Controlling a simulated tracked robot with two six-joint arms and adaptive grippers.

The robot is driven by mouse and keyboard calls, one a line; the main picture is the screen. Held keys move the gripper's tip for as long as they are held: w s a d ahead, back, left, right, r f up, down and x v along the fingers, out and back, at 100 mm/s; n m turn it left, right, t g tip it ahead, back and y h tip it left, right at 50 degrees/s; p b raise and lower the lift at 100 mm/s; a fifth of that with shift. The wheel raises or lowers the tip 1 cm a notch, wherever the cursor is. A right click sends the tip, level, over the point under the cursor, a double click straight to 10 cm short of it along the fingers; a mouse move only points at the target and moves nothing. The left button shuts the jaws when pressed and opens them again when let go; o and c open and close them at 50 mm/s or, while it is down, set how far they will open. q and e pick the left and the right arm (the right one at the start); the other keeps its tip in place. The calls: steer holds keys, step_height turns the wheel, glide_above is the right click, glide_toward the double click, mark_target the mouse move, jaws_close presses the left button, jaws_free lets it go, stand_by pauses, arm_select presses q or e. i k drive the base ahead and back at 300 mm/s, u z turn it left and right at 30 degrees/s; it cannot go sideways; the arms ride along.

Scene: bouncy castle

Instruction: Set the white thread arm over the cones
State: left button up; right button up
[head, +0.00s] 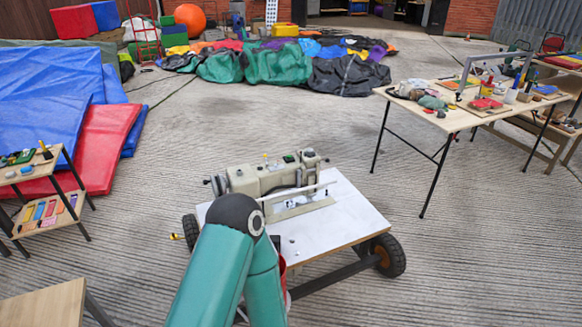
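A beige sewing machine (265,178) stands on a white-topped wheeled cart (340,222) in the middle of the head view. A thin white bar (310,188) runs along the near side of the machine, slightly tilted; it may be the thread arm, but I cannot tell for sure. I cannot make out the cones clearly; small dark and white bits (293,204) show by the machine's bed. One teal arm of mine rises from the bottom and its dark joint covers the cart's near left part. Neither gripper shows.
A folding table (450,118) with tools and cups stands at the right. A small shelf (45,205) and red and blue mats (100,150) are at the left. Deflated coloured fabric (275,62) lies at the back.

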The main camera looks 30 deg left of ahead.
mark_target(324, 184)
steer(key=u, duration=0.45)
steer(key=i, duration=1)
steer(key=u, duration=1)
steer(key=i, duration=0.35)
steer(key=u, duration=0.15)
steer(key=k, duration=0.9)
steer(key=u, duration=0.15)
steer(key=i, duration=0.9)
steer(key=z, duration=0.1)
